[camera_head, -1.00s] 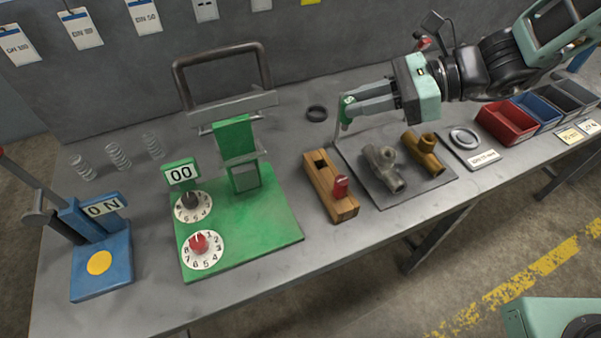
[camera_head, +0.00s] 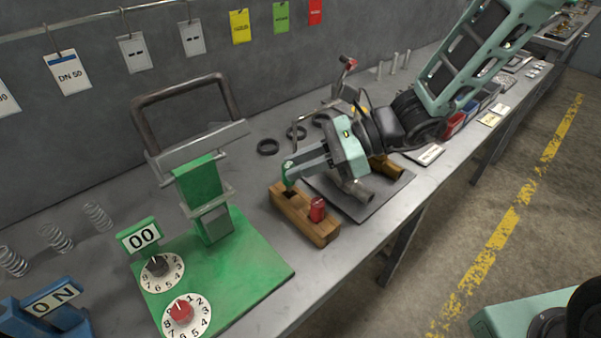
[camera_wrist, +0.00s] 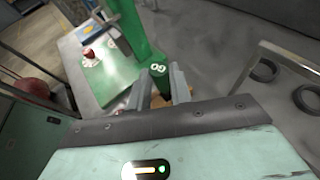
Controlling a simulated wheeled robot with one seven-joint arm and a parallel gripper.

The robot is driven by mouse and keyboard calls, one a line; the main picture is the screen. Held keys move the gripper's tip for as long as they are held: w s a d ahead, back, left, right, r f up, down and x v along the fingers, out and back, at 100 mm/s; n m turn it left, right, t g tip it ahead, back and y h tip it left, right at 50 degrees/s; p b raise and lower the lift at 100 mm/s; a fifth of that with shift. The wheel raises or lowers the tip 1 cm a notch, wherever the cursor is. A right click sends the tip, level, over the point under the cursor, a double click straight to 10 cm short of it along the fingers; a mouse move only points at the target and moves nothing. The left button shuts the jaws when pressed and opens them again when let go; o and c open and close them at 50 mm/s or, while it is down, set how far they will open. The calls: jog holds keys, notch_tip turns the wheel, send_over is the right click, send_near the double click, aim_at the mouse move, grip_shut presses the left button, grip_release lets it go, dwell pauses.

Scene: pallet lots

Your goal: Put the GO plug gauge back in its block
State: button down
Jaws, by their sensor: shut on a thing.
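My gripper (camera_head: 294,172) is shut on the green GO plug gauge (camera_head: 288,178), at the far left end of the wooden block (camera_head: 312,229). The gauge's green top, with pale marks, shows between the fingers in the wrist view (camera_wrist: 158,71). Its lower end is at the dark open socket of the block; I cannot tell whether it is inside or just above. The red gauge (camera_head: 317,208) stands in the block's near end. In the wrist view, only a sliver of the block shows below the gauge, largely hidden by the fingers.
A green fixture (camera_head: 225,265) with dials stands left of the block. A grey mat (camera_head: 374,209) with pipe fittings lies to its right, under my wrist. Black rings (camera_head: 268,147) lie behind. The bench's front edge is close to the block.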

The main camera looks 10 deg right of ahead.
aim_at(302, 192)
jog(key=shift+f, duration=0.85)
jog(key=shift+f+b, duration=0.6)
jog(key=shift+f, duration=0.05)
jog(key=c, duration=1.3)
grip_release()
jog(key=shift+f, duration=0.1)
jog(key=shift+o, duration=0.2)
